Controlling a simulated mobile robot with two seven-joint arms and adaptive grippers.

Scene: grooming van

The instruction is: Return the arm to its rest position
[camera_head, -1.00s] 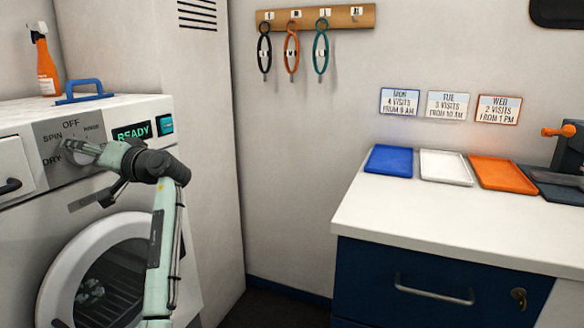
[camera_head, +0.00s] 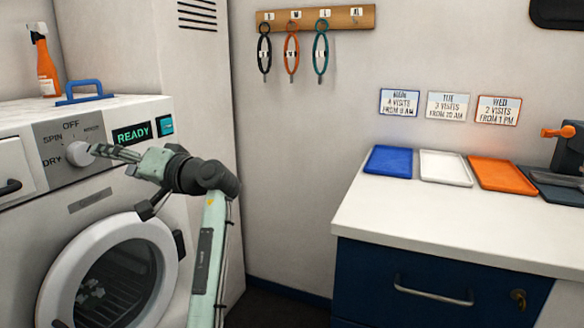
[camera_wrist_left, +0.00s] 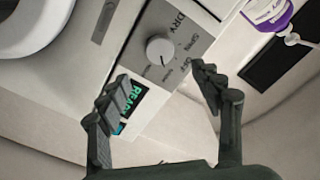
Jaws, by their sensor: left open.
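My left gripper (camera_head: 93,150) is in front of the washer's control panel (camera_head: 50,143), close to the white dial (camera_head: 79,153). In the left wrist view the two fingers of my left gripper (camera_wrist_left: 160,88) are spread apart with nothing between them. The dial (camera_wrist_left: 160,50) shows beyond the fingertips, apart from both. The arm reaches up from the bottom of the head view. My right gripper is in neither view.
The washer (camera_head: 40,220) has a round door (camera_head: 52,275) below the panel. A white counter (camera_head: 400,215) with blue, white and orange trays stands at right. Floor lies between.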

